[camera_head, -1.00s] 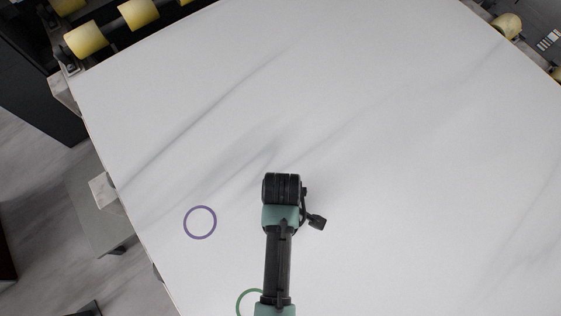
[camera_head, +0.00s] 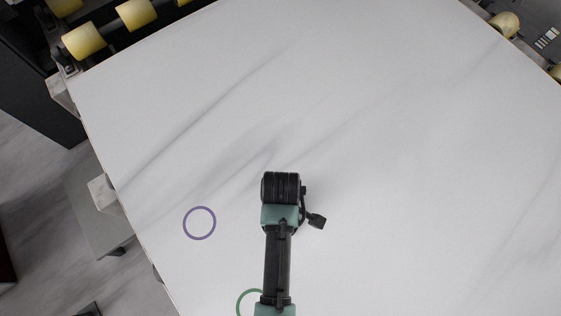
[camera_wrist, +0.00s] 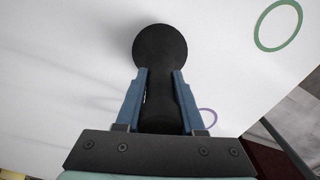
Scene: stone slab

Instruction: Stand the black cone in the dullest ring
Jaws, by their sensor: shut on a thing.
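My gripper (camera_wrist: 160,72) has its two blue fingers closed on the black cone (camera_wrist: 161,48) in the wrist view. The cone shows a wide round end beyond the fingertips and a narrower body between them. In the head view my arm hides both gripper and cone. A purple ring (camera_head: 200,238) lies flat on the slab, left of my arm; part of it shows beside the right finger in the wrist view (camera_wrist: 214,115). A green ring (camera_head: 238,302) is partly hidden by my arm at the bottom edge; it shows whole at the wrist view's upper right (camera_wrist: 257,32).
The white veined slab (camera_head: 380,150) is otherwise clear, with wide free room ahead and to the right. Yellow rollers (camera_head: 85,41) line the far left edge, and another yellow roller (camera_head: 505,24) stands beyond the far right edge.

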